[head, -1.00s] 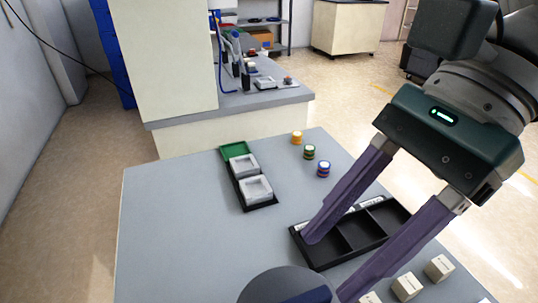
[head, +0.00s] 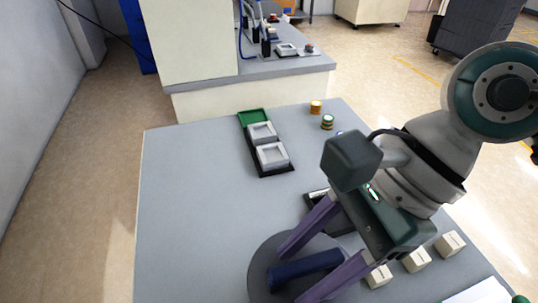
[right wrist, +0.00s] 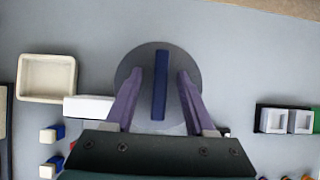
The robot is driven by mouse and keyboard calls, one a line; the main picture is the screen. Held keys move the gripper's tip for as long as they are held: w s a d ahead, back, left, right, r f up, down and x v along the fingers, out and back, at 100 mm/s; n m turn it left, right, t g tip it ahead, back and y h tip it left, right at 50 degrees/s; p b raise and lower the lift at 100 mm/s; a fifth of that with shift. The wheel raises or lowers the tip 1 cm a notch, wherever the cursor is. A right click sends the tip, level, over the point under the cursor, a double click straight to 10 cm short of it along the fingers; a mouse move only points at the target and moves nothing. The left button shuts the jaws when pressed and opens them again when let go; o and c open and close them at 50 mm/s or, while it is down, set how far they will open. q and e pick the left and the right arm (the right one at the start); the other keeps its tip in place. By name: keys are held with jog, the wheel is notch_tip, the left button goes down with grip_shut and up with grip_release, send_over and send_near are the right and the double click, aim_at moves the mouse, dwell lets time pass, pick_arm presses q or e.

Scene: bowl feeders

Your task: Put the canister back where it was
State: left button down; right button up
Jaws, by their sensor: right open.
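I cannot tell which one the task means. My right gripper (head: 291,274) is open over a round grey disc (head: 262,262). A dark blue bar (head: 305,268) lies across the disc, between the fingers. In the right wrist view the bar (right wrist: 160,90) runs lengthwise between the fingers (right wrist: 159,72), with gaps on both sides. My left gripper is not in view.
A black tray (head: 316,196) is mostly hidden behind my right gripper. Pale blocks (head: 416,259) stand right of it. A black holder with grey square dishes (head: 272,155) and a green section (head: 253,117) stands farther back. The table's left part is clear. A cream bin (right wrist: 46,77) shows in the right wrist view.

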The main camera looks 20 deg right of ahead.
grip_shut()
dwell(0.3)
jog(key=shift+r, duration=0.15)
dwell(0.9)
